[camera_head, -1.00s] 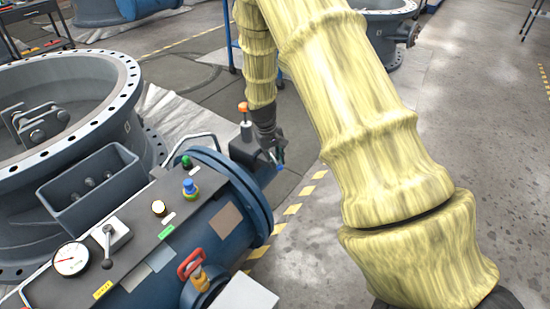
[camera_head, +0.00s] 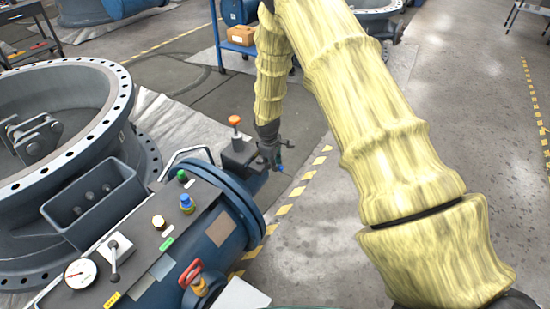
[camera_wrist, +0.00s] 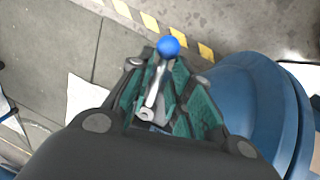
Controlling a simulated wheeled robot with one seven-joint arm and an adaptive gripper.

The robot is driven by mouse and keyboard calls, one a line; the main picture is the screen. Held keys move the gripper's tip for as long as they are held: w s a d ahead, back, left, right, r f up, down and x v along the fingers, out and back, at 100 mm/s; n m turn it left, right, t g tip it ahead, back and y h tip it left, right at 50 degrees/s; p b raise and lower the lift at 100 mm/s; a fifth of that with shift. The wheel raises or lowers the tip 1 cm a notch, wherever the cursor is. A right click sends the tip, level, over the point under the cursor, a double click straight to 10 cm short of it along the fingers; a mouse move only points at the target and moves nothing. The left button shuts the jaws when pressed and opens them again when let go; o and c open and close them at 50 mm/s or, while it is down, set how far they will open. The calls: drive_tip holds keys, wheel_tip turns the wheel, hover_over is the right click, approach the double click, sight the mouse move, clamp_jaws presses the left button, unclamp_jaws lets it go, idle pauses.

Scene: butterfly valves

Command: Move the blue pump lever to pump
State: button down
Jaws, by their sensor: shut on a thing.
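The blue pump lever shows in the wrist view as a blue ball knob (camera_wrist: 168,46) on a thin metal rod. The rod runs between the green-padded fingers of my gripper (camera_wrist: 163,78), which is shut on it, and the ball sticks out past the fingertips. In the head view my gripper (camera_head: 272,155) is beside the grey block at the far end of the blue cylinder, and a small blue tip (camera_head: 280,167) shows at its right. The rest of the lever and its position markings are hidden or too small to read.
The blue cylinder's panel carries a gauge (camera_head: 80,273), a small lever (camera_head: 115,257) and several knobs. A red handle (camera_head: 190,273) is in front. An orange knob (camera_head: 234,120) stands left of my gripper. A large grey valve (camera_head: 60,150) is at left; open floor lies right.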

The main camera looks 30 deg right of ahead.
drive_tip(key=shift+w+d+n+t+y+p, duration=0.2)
drive_tip(key=shift+w+d+n+p, duration=0.3)
drive_tip(key=shift+n+p, duration=0.5)
drive_tip(key=shift+w+d+n+t+y+p, duration=0.15)
drive_tip(key=shift+w+d+n+p, duration=0.35)
drive_tip(key=shift+n, duration=0.7)
drive_tip(key=shift+s, duration=0.1)
drive_tip(key=c, duration=1.5)
unclamp_jaws()
drive_tip(key=shift+c, duration=0.2)
drive_tip(key=v, duration=1.2)
